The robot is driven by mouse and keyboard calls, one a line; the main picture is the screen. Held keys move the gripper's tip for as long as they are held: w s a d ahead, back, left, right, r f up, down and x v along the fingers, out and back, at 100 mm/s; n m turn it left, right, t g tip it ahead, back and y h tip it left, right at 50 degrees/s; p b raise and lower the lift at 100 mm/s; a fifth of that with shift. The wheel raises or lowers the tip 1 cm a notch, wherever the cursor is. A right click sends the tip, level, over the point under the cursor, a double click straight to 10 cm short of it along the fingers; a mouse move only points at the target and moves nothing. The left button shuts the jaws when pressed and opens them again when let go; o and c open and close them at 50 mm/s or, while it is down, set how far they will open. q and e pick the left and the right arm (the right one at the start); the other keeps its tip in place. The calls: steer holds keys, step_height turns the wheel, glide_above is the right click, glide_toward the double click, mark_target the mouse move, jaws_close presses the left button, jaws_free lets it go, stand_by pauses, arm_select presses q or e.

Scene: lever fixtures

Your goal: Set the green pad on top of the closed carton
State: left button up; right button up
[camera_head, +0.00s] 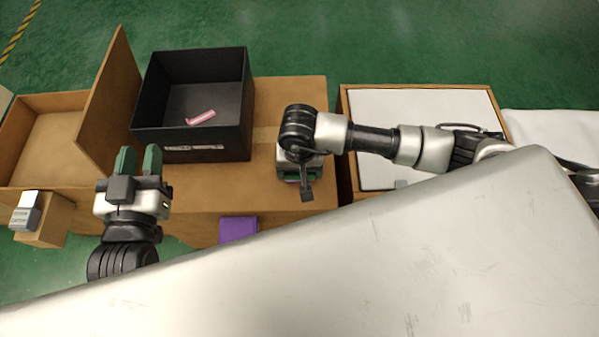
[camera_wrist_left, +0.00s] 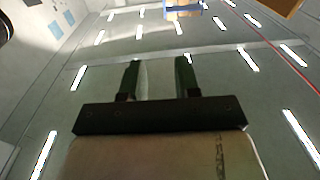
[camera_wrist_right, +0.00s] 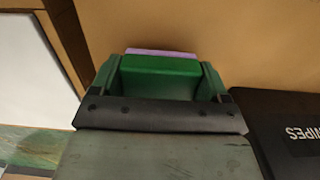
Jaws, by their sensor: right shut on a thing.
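The closed carton (camera_head: 225,190) is a brown box with a tape seam along its top, in the middle of the head view. My right gripper (camera_head: 302,172) points down over the right part of its top. In the right wrist view it is shut on the green pad (camera_wrist_right: 160,66), a green block between the two fingers. The carton top (camera_wrist_right: 240,30) lies beneath; I cannot tell whether the pad touches it. In the head view my wrist mostly hides the pad. My left gripper (camera_head: 139,162) is open and empty, fingers up, left of the carton's middle.
A black bin (camera_head: 180,143) holding a pink item (camera_head: 201,118) stands on the carton's back left. A purple block (camera_head: 238,229) is at its front. An open box with a raised flap (camera_head: 108,100) is left; a box with a white panel (camera_head: 375,105) is right.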

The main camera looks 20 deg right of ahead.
step_height(320, 180, down, 2)
steer(key=shift+f, duration=0.1)
arm_select(q)
steer(key=shift+d+r+t+h, duration=0.15)
steer(key=shift+r+t+h, duration=0.05)
steer(key=shift+r+t, duration=0.4)
steer(key=shift+d+r+t+h, duration=0.1)
steer(key=shift+r+t+h, duration=0.1)
steer(key=shift+r+t, duration=0.35)
arm_select(e)
steer(key=shift+f, duration=0.1)
arm_select(q)
steer(key=shift+r+b, duration=0.1)
steer(key=shift+b, duration=0.2)
arm_select(e)
steer(key=shift+f, duration=0.15)
steer(key=o, duration=0.9)
steer(key=shift+c, duration=0.2)
arm_select(q)
steer(key=shift+s+r, duration=0.1)
steer(key=shift+r, duration=0.15)
